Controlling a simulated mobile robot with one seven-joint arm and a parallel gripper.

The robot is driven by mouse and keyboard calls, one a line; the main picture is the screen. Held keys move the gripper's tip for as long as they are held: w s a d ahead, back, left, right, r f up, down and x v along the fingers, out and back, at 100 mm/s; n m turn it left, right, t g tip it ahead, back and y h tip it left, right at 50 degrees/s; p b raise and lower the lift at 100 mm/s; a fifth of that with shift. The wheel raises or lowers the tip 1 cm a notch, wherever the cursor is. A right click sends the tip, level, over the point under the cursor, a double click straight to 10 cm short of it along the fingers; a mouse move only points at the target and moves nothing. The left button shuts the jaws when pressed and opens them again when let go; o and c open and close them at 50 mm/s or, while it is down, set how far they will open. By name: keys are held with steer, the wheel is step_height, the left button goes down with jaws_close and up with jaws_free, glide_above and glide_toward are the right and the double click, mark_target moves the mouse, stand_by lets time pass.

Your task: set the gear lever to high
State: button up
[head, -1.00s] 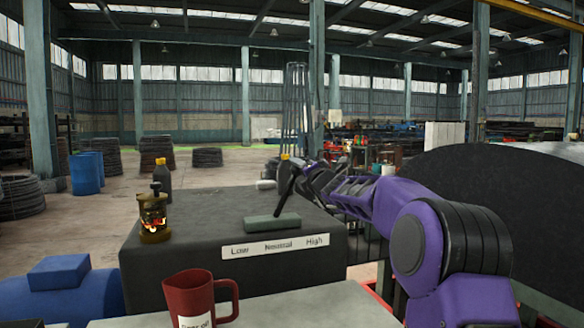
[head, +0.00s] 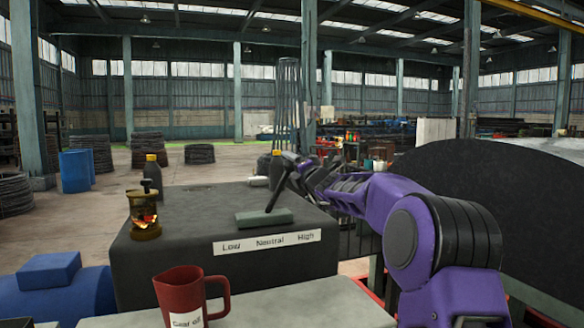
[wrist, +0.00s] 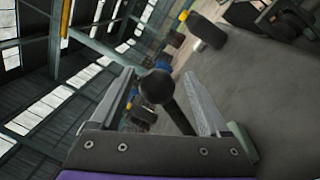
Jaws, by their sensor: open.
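The gear lever (head: 279,190) is a dark rod with a round black knob. It rises from a grey-green block (head: 264,218) on the dark housing and leans right, toward the High end of the white label (head: 267,242), which reads Low, Neutral, High. My gripper (head: 294,161) is at the lever's top, having come in from the right. In the wrist view the black knob (wrist: 157,87) stands between the two spread fingers of my gripper (wrist: 160,78), with the rod running down toward the right finger. Whether either finger touches the lever is unclear.
A brass lantern-like fitting (head: 145,215) and a dark bottle with a yellow cap (head: 152,174) stand at the housing's left. Another yellow-capped bottle (head: 276,172) is close behind the lever. A red jug (head: 188,296) stands in front. The housing top's middle is clear.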

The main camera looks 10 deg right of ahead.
steer(key=shift+s, duration=0.15)
steer(key=b+v, duration=0.2)
steer(key=v, duration=1.5)
steer(key=shift+b, duration=0.4)
